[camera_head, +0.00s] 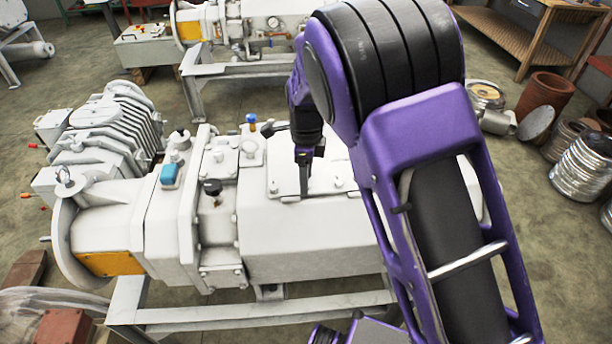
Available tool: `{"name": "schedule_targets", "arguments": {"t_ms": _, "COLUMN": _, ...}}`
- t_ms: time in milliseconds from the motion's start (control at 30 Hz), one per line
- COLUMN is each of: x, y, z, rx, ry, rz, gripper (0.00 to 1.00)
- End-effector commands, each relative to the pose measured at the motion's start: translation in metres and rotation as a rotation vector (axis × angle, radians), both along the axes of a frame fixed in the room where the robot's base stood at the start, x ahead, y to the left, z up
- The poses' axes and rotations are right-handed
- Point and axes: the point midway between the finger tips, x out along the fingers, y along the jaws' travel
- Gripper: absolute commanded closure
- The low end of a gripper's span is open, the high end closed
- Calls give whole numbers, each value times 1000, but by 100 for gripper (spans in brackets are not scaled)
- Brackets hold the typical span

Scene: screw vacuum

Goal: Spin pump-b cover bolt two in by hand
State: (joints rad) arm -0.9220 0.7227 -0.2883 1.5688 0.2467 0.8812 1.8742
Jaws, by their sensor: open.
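A white screw vacuum pump (300,240) lies on a grey frame in the middle of the view. A flat cover plate (325,182) sits on its top, with small bolt heads near its edges, one at the left (274,188) and one at the right (338,183). I cannot tell which is bolt two. My gripper (304,192) points down over the cover. It is open, and its dark fingertips are at or just above the plate. My purple arm hides the right part of the pump.
A blue-capped fitting (251,122) and dark fitting stand close behind and left of my gripper. A second pump (262,20) stands behind. Metal drums (583,165) and a terracotta pot (546,95) stand at right. Floor is clear between the pumps.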

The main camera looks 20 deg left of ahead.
Motion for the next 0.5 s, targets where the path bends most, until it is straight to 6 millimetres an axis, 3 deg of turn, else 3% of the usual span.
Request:
{"name": "schedule_targets", "arguments": {"t_ms": 167, "x": 0, "y": 0, "z": 4, "rx": -1, "ry": 2, "rz": 0, "gripper": 44}}
{"name": "schedule_targets", "arguments": {"t_ms": 267, "x": 0, "y": 0, "z": 16, "rx": 1, "ry": -1, "rz": 0, "gripper": 44}}
{"name": "schedule_targets", "arguments": {"t_ms": 500, "x": 0, "y": 0, "z": 71, "rx": 2, "ry": -1, "rz": 0, "gripper": 44}}
